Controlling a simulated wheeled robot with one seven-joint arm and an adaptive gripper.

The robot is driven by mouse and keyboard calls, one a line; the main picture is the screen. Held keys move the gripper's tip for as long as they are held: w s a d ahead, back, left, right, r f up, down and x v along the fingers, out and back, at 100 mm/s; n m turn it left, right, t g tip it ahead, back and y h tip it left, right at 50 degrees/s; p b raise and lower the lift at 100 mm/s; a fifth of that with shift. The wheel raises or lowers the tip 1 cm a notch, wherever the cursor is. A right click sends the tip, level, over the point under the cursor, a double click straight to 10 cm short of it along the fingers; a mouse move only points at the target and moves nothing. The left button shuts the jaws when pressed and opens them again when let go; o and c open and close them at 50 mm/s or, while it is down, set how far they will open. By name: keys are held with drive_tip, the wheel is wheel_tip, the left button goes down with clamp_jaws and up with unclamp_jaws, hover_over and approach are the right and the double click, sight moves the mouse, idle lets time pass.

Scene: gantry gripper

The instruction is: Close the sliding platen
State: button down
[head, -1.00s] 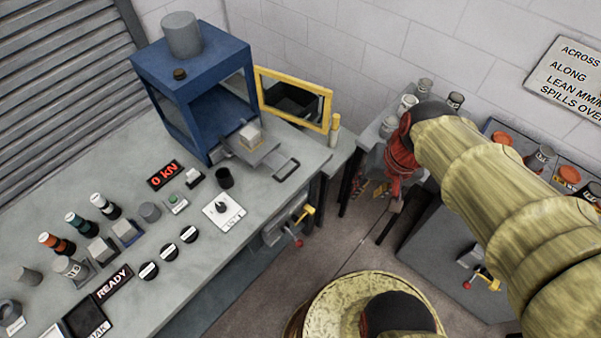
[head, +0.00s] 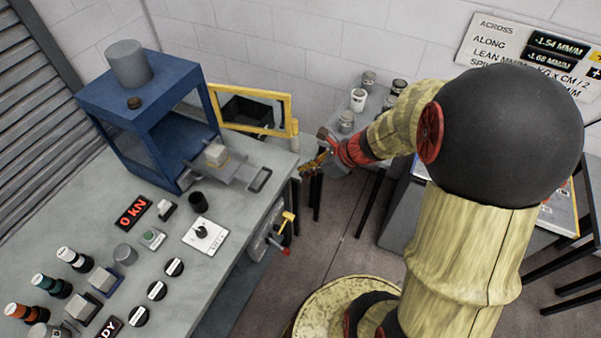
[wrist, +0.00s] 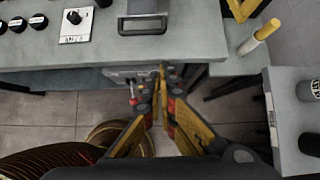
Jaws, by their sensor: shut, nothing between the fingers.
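The sliding platen (head: 232,172) is a grey plate that sticks out of the front of the blue press (head: 150,105) and carries a pale block (head: 215,155). Its loop handle (head: 260,180) is at its outer end, near the bench edge. The handle (wrist: 143,25) also shows at the top of the wrist view. My gripper (head: 305,171) is shut and empty, just off the bench edge to the right of the handle and apart from it. In the wrist view my gripper (wrist: 161,68) points at the bench edge, below the handle.
The press's yellow-framed door (head: 250,108) stands open behind the platen. A valve with a yellow lever (head: 287,220) is on the bench front below. Cans (head: 360,98) stand on a side table at the back. The bench around the knob plate (head: 203,235) holds several controls.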

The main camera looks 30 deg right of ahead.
drive_tip(key=w+a+r+b+x, duration=0.1)
drive_tip(key=b+x, duration=0.2)
drive_tip(key=x, duration=0.8)
drive_tip(key=shift+w+r+b, duration=0.3)
drive_tip(key=shift+w+b, duration=0.05)
drive_tip(key=shift+a, duration=0.2)
drive_tip(key=w+a+p, duration=0.2)
drive_tip(key=w+a, duration=0.2)
drive_tip(key=w, duration=0.2)
drive_tip(key=w+a+p, duration=0.2)
drive_tip(key=w+a, duration=0.3)
drive_tip(key=w, duration=0.2)
drive_tip(key=w+a+p, duration=0.2)
drive_tip(key=w+a, duration=0.3)
drive_tip(key=w, duration=0.1)
drive_tip(key=shift+w, duration=0.3)
